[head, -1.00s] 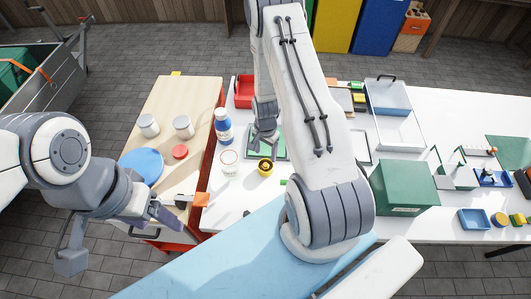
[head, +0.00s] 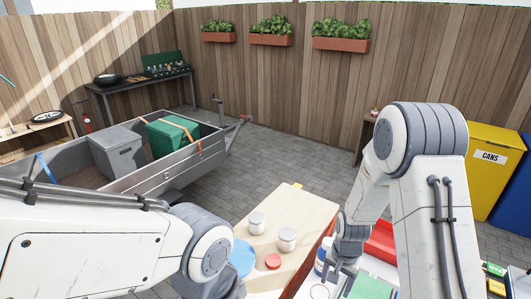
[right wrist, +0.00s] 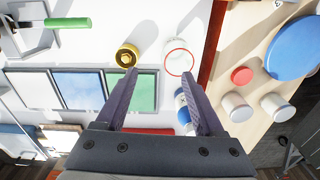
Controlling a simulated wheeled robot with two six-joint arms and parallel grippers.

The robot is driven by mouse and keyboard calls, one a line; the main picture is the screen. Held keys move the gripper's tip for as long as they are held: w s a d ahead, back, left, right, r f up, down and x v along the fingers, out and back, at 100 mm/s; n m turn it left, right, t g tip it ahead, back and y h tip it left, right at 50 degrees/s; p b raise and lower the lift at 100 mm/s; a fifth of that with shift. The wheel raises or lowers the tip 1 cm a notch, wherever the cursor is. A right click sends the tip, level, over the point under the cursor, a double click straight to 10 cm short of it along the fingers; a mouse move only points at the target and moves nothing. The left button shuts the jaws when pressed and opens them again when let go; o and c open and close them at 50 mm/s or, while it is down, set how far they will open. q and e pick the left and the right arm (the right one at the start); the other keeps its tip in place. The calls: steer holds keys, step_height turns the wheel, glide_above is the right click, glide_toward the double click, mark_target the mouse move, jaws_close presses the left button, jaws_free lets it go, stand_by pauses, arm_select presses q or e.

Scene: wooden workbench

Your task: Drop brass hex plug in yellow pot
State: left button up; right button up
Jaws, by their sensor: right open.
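A small yellow round pot (right wrist: 127,56) with a dark middle shows in the right wrist view, on the white bench just beyond my left-hand fingertip in that picture. In the head view my right gripper (head: 342,278) hangs at the bottom, and the pot is out of frame. My left gripper is out of the picture; only my left arm shows.
A tray with a green panel (right wrist: 147,93) lies below. The wooden board (head: 300,215) holds two white-lidded jars (head: 287,239), a red lid (head: 273,261) and a blue disc (head: 243,258).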

steer(key=s+a+r+n+b, duration=0.2)
steer(key=s+a+r+n, duration=0.45)
steer(key=a+r, duration=0.35)
arm_select(q)
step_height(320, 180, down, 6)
steer(key=b, duration=0.3)
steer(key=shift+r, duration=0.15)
arm_select(e)
steer(key=s+a+r+n, duration=0.1)
steer(key=s+n, duration=0.2)
steer(key=s, duration=0.1)
steer(key=s+a+r+n, duration=0.2)
steer(key=s+n, duration=0.1)
steer(key=s, duration=0.2)
steer(key=s+a+r+n+y, duration=0.1)
steer(key=s+a+n, duration=0.1)
steer(key=s, duration=0.3)
steer(key=shift+s+a+r+n, duration=0.25)
steer(key=shift+n, duration=0.2)
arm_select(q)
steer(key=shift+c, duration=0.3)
arm_select(e)
steer(key=shift+c, duration=0.3)
